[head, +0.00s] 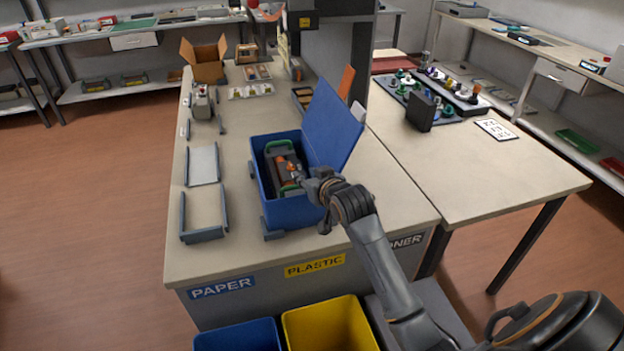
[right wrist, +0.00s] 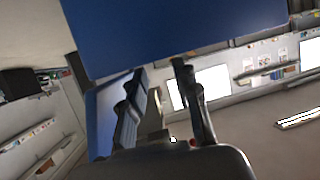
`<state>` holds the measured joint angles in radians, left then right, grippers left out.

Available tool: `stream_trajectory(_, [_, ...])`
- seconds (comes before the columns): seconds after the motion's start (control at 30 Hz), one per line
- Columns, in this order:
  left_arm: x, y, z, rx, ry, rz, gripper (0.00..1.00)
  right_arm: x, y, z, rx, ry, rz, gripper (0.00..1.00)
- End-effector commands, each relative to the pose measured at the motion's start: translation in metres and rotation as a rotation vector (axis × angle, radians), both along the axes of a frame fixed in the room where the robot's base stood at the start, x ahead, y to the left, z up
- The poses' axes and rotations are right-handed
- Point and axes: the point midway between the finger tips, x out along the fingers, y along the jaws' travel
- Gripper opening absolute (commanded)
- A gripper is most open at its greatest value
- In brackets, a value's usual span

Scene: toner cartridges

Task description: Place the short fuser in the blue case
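The blue case (head: 292,212) stands on the near part of the long table with its lid (head: 333,125) raised on the right. A dark unit (head: 281,160) with green handles and orange parts lies inside the case; it looks like the fuser, but I cannot judge its length. My right gripper (head: 303,181) is at the case's right side, by the rim and the lid. In the right wrist view its two fingers (right wrist: 160,85) are apart with nothing visible between them, and a blue panel (right wrist: 175,30) fills the top. My left gripper is not in view.
Left of the case are a grey-framed holder with a pale panel (head: 203,165) and an empty frame (head: 204,235). A grey device (head: 202,103) and an open cardboard box (head: 204,60) stand farther back. Blue (head: 238,337) and yellow (head: 330,325) bins stand below the front edge.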

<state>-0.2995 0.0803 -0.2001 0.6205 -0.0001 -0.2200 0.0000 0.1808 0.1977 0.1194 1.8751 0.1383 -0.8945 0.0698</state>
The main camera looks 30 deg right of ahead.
Motion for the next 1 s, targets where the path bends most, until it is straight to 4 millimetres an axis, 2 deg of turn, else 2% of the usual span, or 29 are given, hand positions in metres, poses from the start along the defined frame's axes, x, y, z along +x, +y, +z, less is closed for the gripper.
stream_trajectory(0.1, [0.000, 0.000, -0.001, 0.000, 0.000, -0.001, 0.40, -0.016, 0.002, 0.006, -0.001, -0.001, 0.000, 0.31])
stream_trajectory(0.3, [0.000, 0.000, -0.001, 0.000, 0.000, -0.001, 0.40, -0.026, 0.003, 0.011, -0.001, 0.001, 0.000, 0.31])
stream_trajectory(1.0, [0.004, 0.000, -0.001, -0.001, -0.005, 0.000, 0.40, -0.027, 0.003, 0.011, -0.001, 0.000, 0.000, 0.31])
